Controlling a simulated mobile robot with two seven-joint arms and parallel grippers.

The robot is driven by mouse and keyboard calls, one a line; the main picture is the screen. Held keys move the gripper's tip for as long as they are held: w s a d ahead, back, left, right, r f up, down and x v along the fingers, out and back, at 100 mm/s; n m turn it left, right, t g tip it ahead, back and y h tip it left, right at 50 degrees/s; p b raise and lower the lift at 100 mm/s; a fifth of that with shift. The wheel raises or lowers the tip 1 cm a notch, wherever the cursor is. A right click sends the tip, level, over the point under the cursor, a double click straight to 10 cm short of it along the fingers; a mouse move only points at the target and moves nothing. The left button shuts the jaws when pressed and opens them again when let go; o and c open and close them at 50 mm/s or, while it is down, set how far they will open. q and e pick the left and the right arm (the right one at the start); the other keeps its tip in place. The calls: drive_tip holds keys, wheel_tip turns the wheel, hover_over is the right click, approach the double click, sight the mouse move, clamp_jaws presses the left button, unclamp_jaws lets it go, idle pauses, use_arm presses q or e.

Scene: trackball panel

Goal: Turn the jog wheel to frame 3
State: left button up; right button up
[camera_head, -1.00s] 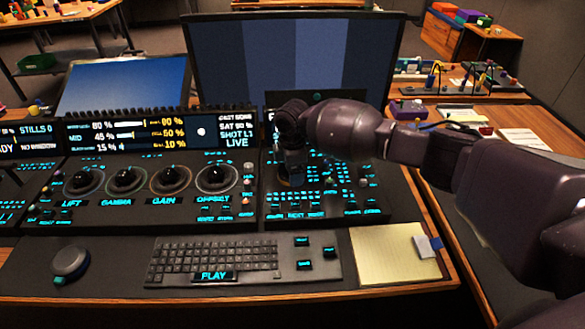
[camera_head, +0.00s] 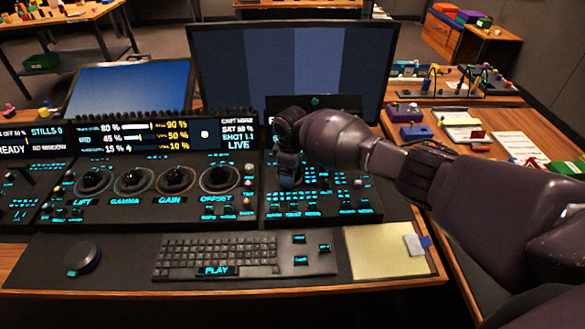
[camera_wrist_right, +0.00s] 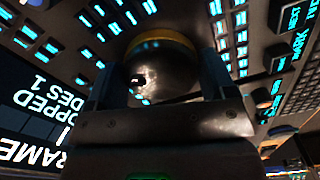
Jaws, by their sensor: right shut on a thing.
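The jog wheel (camera_wrist_right: 160,68) shows in the right wrist view as a dark, shiny round knob with a yellowish rim. My right gripper (camera_head: 288,172) points down onto the right-hand panel in the head view and hides the wheel there. In the wrist view its two fingers stand on either side of the wheel and are shut on it. A display (camera_wrist_right: 30,125) at the left of the wrist view carries the word FRAME and cut-off text above it; no frame number is readable. My left gripper is not in view.
Lit cyan keys surround the wheel closely. Left of it are the grading trackballs (camera_head: 219,178) and a status display (camera_head: 150,134). A keyboard (camera_head: 230,257), a round puck (camera_head: 83,258) and a yellow notepad (camera_head: 375,256) lie in front. A large monitor (camera_head: 300,65) stands behind.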

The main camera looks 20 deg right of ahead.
drive_tip(key=m, duration=0.1)
drive_tip(key=m+p, duration=0.1)
drive_tip(key=shift+s+a+r+m, duration=0.1)
drive_tip(key=shift+r+m, duration=0.1)
drive_tip(key=shift+m, duration=0.2)
drive_tip(key=shift+m+p, duration=0.65)
drive_tip(key=shift+m, duration=0.35)
drive_tip(key=shift+f+m, duration=0.1)
drive_tip(key=shift+m, duration=0.3)
drive_tip(key=shift+f+m+p, duration=0.1)
drive_tip(key=shift+m+p, duration=0.2)
drive_tip(key=o, duration=0.9)
drive_tip(key=shift+c, duration=0.2)
